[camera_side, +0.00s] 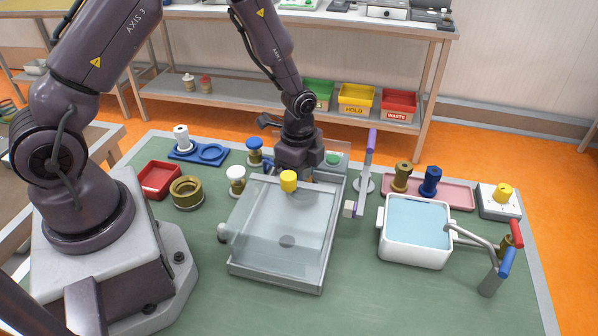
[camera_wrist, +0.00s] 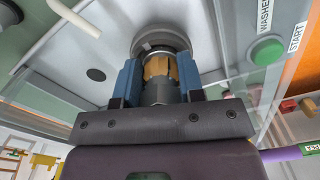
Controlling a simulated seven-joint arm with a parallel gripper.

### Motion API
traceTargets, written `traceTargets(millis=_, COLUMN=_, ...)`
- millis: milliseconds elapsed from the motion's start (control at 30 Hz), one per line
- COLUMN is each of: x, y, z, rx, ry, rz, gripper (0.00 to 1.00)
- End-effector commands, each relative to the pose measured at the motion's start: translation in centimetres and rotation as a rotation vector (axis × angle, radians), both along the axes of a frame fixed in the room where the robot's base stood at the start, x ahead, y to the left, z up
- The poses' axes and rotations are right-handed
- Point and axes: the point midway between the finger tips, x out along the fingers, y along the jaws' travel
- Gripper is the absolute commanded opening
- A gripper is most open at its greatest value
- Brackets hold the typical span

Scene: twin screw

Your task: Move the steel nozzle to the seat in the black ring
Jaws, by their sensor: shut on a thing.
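My gripper (camera_side: 297,172) is at the back of the clear-walled washer (camera_side: 262,270), pointing down. In the wrist view its blue fingers (camera_wrist: 160,85) are shut on a part with a grey steel end and a brass-coloured hexagonal band, which I take as the steel nozzle (camera_wrist: 157,92). A dark grey ring (camera_wrist: 150,47) surrounds the far end of this part. I cannot tell whether the ring is the black ring or a flange of the part, nor whether they touch.
White (camera_side: 236,178) and blue (camera_side: 254,150) nozzles stand left. A water basin (camera_side: 414,258) and pink tray (camera_side: 456,195) are right. The front table is clear.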

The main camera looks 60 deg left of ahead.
Motion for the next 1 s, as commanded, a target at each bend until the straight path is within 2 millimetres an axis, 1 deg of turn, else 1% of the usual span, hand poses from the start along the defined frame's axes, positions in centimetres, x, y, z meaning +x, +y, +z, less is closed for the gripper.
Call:
traceTargets(millis=167, x=0.00, y=0.01, z=0.05, rx=0.000, ry=-0.001, rz=0.000, gripper=0.07)
traceTargets(millis=200, x=0.01, y=0.00, z=0.05, rx=0.000, ry=-0.001, rz=0.000, gripper=0.40)
traceTargets(millis=267, x=0.00, y=0.00, z=0.05, rx=0.000, ry=-0.001, rz=0.000, gripper=0.54)
traceTargets(millis=300, x=0.00, y=0.00, z=0.05, rx=0.000, ry=-0.001, rz=0.000, gripper=0.63)
traceTargets(millis=333, x=0.00, y=0.00, z=0.05, rx=0.000, ry=-0.001, rz=0.000, gripper=0.65)
traceTargets(millis=500, x=-0.01, y=0.00, z=0.04, rx=0.000, ry=0.000, rz=0.000, gripper=0.65)
traceTargets(millis=533, x=-0.03, y=-0.01, z=0.02, rx=0.000, ry=0.000, rz=0.000, gripper=0.70)
traceTargets(millis=633, x=-0.03, y=0.00, z=0.02, rx=0.000, ry=0.001, rz=0.000, gripper=0.93)
traceTargets(millis=667, x=-0.03, y=0.00, z=0.02, rx=0.000, ry=0.000, rz=0.000, gripper=0.95)
traceTargets(millis=1000, x=-0.03, y=-0.01, z=0.02, rx=0.000, ry=0.000, rz=0.000, gripper=0.95)
